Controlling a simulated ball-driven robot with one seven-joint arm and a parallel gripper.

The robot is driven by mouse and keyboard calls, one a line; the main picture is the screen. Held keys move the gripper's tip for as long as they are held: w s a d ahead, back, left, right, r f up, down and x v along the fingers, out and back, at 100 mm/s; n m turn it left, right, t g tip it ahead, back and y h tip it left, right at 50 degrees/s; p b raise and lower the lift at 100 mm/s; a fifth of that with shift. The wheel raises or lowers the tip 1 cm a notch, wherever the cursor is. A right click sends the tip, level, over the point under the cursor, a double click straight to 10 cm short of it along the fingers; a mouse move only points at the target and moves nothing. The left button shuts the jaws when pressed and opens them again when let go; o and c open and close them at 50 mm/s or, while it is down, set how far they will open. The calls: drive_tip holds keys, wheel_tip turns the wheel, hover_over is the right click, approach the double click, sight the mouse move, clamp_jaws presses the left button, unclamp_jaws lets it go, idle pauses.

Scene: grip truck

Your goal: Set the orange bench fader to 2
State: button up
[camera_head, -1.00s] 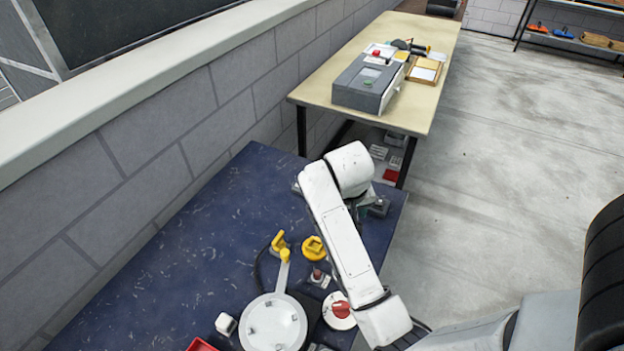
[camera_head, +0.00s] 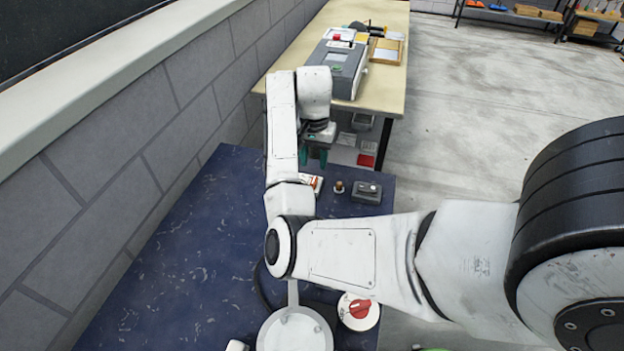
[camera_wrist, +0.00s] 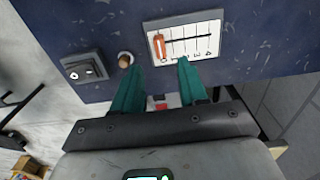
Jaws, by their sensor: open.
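The orange fader knob (camera_wrist: 158,45) stands at the left end of the black slot on a white, grey-framed fader panel (camera_wrist: 190,54) in the wrist view. Marks run along the slot, but I cannot read them surely. In the head view the panel (camera_head: 317,184) is partly hidden behind my arm. My gripper (camera_wrist: 160,68) has two teal fingers, spread apart with nothing between them. Its fingertips show just below the panel in the wrist view, with the knob ahead between them. My gripper (camera_head: 315,158) also shows in the head view, over the bench's far end.
A small round brown knob (camera_wrist: 125,59) and a grey switch box (camera_wrist: 84,68) stand beside the panel. A red dial (camera_head: 359,309) and a round metal plate (camera_head: 295,333) are nearer on the blue bench (camera_head: 200,250). A wooden table (camera_head: 390,95) with a grey machine stands beyond.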

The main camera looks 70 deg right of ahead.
sight(313, 180)
wheel_tip(313, 180, down, 7)
drive_tip(key=shift+f, duration=0.1)
idle(0.4)
clamp_jaws()
drive_tip(key=shift+w, duration=0.1)
idle(0.4)
